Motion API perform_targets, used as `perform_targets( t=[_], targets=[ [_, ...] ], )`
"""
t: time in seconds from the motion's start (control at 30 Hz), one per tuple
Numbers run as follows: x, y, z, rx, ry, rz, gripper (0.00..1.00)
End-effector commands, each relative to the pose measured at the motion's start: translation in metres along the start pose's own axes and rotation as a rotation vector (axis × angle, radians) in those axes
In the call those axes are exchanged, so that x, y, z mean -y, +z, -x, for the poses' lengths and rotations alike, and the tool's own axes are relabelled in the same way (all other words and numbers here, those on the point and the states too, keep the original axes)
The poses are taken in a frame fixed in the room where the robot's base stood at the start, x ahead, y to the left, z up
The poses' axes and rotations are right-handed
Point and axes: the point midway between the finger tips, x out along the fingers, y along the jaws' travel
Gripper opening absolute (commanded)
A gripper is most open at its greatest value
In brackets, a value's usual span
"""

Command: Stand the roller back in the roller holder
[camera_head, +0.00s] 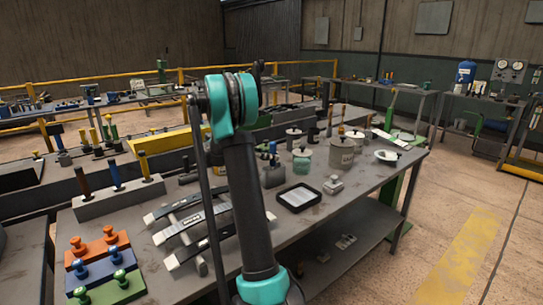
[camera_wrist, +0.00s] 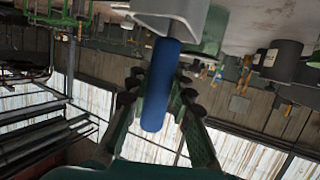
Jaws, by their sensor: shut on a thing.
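In the wrist view, a blue rounded cylinder, the roller (camera_wrist: 159,88), is between the dark green fingers of my gripper (camera_wrist: 157,92). My gripper is shut on it. The wrist picture is upside down, so the roller's rounded free end points up in the room. Its other end meets a pale grey block (camera_wrist: 148,14) in the picture, likely the roller holder. I cannot tell whether the roller is seated in it or just in front. A grey block (camera_head: 272,177) with a blue upright piece (camera_head: 272,149) shows just right of my arm.
The bench holds a grey bar (camera_head: 118,200) with red, blue and yellow handles, strips on a stand (camera_head: 187,222), a black-framed tray (camera_head: 299,198), lidded pots (camera_head: 341,152) and coloured peg blocks (camera_head: 104,268). Open floor (camera_head: 380,265) lies to the right.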

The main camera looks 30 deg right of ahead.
Motion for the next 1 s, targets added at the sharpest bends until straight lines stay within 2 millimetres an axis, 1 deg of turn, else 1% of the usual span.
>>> perform_targets(
  t=[0.67,0.7,0.87,1.0],
  targets=[
    [0.0,0.012,-0.004,0.0,0.0,0.0,0.0],
    [0.0,0.011,-0.004,0.0,0.0,0.0,0.27],
    [0.0,0.011,-0.004,0.0,0.0,0.0,0.46],
    [0.0,0.011,-0.004,0.0,0.0,0.0,0.46]
  ],
)
